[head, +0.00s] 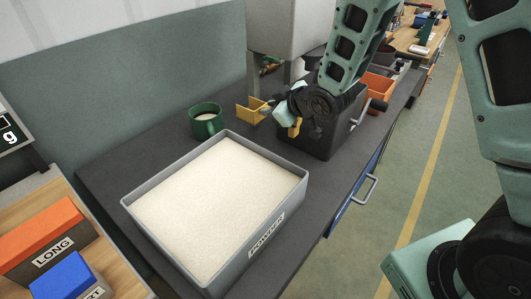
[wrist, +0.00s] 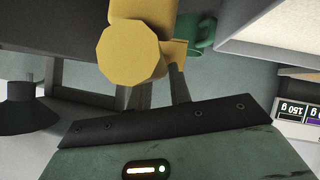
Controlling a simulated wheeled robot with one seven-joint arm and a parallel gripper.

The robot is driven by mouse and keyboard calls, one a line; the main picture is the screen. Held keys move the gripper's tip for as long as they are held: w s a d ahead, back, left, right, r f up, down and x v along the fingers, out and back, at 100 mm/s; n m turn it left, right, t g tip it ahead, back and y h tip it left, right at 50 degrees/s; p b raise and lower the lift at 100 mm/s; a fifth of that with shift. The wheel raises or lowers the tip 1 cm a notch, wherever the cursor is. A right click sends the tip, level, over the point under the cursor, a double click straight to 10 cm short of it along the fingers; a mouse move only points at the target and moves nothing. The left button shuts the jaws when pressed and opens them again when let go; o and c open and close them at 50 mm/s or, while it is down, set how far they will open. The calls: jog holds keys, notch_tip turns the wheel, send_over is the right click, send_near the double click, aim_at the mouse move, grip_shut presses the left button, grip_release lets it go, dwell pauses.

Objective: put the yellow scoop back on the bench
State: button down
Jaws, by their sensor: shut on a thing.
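The yellow scoop (head: 247,112) is by the far side of the dark bench (head: 108,174), just right of the green mug (head: 207,122). My gripper (head: 278,112) is shut on its handle, whose yellow end shows below the jaws. I cannot tell whether the scoop touches the bench.
A grey tray of powder (head: 283,212) fills the bench's near part. A dark box (head: 325,142) stands right of the gripper, and orange bins (head: 378,86) lie beyond. Bare bench shows left of the mug.

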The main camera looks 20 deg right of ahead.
notch_tip(320, 180, down, 10)
jog(key=shift+f+p, duration=0.25)
jog(key=shift+p, duration=0.1)
dwell(0.4)
jog(key=shift+f+b, duration=0.4)
jog(key=shift+b, duration=0.1)
jog(key=shift+f, duration=0.25)
jog(key=shift+r, duration=0.1)
jog(key=c, duration=1.3)
grip_release()
jog(key=shift+r, duration=0.1)
